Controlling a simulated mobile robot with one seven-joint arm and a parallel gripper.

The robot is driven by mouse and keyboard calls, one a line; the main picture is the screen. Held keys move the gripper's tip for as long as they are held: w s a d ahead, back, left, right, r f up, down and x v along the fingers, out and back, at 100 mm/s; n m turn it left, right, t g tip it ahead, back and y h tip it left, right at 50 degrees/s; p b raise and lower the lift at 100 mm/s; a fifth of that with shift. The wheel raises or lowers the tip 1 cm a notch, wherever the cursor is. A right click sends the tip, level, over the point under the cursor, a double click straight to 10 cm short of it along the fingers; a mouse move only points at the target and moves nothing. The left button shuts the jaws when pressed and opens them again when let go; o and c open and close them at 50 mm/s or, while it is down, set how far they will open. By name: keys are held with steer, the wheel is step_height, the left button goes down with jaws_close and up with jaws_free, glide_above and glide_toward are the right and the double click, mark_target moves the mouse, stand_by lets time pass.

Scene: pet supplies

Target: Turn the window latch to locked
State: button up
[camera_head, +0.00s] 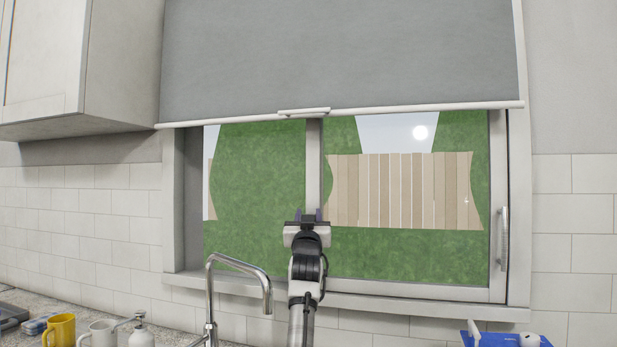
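The window has a pale frame with a middle upright (313,160) between two panes. My gripper (309,214) points away from the camera, in front of the lower part of this upright. It covers that part of the frame, and I cannot make out a latch there. Its fingers are small and dark, and whether they are apart or closed on something is not clear. A vertical silver handle (504,238) is on the right side of the frame, well to the right of my gripper.
A grey blind (340,55) covers the window's upper part. A curved tap (240,264) rises left of my arm. A yellow mug (60,330), a white mug (103,333) and a pump bottle (141,335) stand lower left. A blue object (490,337) is lower right. A cupboard (95,60) hangs upper left.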

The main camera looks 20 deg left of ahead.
step_height(320, 180, up, 13)
steer(key=shift+p, duration=1.05)
steer(key=shift+s+f, duration=0.1)
steer(key=shift+f, duration=0.05)
